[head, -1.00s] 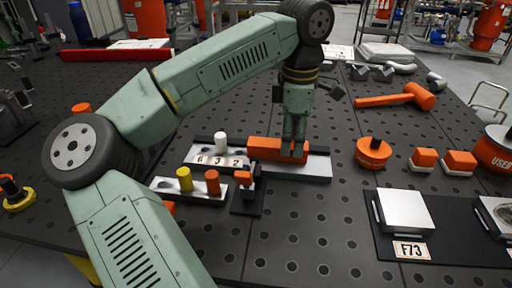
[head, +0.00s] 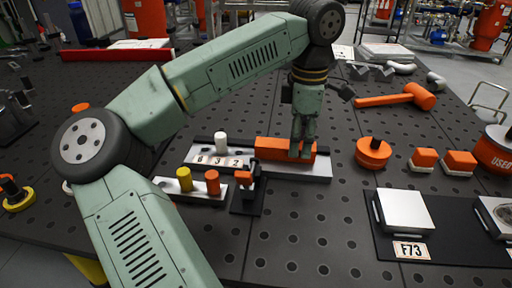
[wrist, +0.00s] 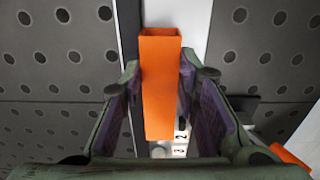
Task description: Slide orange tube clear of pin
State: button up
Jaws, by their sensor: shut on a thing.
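The orange tube (head: 273,147) is a long square-sided bar lying along a metal plate on a dark base (head: 322,166). My gripper (head: 302,151) comes down from above near the tube's right end, shut on it. In the wrist view the tube (wrist: 161,90) lies between the two fingers of my gripper (wrist: 160,88), with its open end at the top. A short white upright cylinder (head: 220,139) stands left of the tube on the same plate, apart from it. I cannot tell whether this is the pin; no other pin shows, and the tube's inside is hidden.
Number tiles (head: 218,160) lie on the plate left of the tube. A smaller plate in front holds a yellow cylinder (head: 184,179) and an orange cylinder (head: 212,182), beside a small orange-topped clamp (head: 244,179). A round orange piece (head: 373,153) stands to the right, with free table between.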

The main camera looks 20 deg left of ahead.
jog(key=shift+w+d, duration=0.2)
jog(key=shift+d, duration=0.45)
jog(key=o, duration=1)
jog(key=shift+o, duration=0.6)
jog(key=shift+o, duration=0.7)
jog(key=shift+r+p, duration=2.75)
jog(key=shift+r, duration=0.75)
